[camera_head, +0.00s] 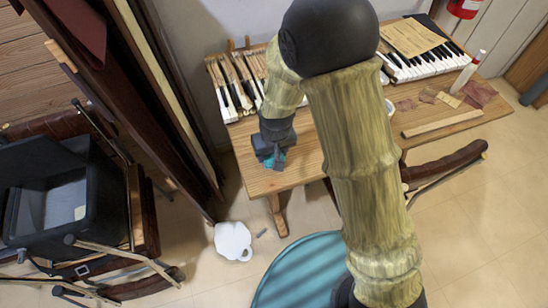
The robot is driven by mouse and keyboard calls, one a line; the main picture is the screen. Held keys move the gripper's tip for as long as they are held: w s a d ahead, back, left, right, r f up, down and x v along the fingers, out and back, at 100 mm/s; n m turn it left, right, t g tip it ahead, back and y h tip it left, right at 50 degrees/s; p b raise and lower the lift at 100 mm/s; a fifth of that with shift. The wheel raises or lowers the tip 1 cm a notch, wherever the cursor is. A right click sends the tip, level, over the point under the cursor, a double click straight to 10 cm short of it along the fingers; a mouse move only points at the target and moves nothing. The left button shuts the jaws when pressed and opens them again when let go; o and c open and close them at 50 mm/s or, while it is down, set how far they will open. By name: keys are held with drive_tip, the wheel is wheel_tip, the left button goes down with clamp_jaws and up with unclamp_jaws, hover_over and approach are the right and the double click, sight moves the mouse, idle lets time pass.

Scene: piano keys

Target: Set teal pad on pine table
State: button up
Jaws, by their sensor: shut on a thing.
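My gripper (268,158) is at the left part of the pine table (300,175), pointing down close to the tabletop. It is shut on a small teal pad (277,160), of which only a little shows between and beside the dark fingers. Whether the pad touches the table cannot be told from this view. My arm crosses the middle of the picture and hides part of the table.
Piano keys (232,90) stand along the table's back left, with more keys (430,62) and a paper sheet (412,36) at back right. A wooden strip (443,124) lies at right. A white jug (233,241) is on the floor. The table's front left is bare.

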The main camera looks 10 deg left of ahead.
drive_tip(key=shift+d, duration=0.15)
wheel_tip(320, 180, down, 3)
drive_tip(key=shift+f, duration=0.1)
drive_tip(key=shift+w+f, duration=0.2)
drive_tip(key=shift+f, duration=0.1)
drive_tip(key=shift+s, duration=0.1)
drive_tip(key=shift+f, duration=0.1)
drive_tip(key=o, duration=1)
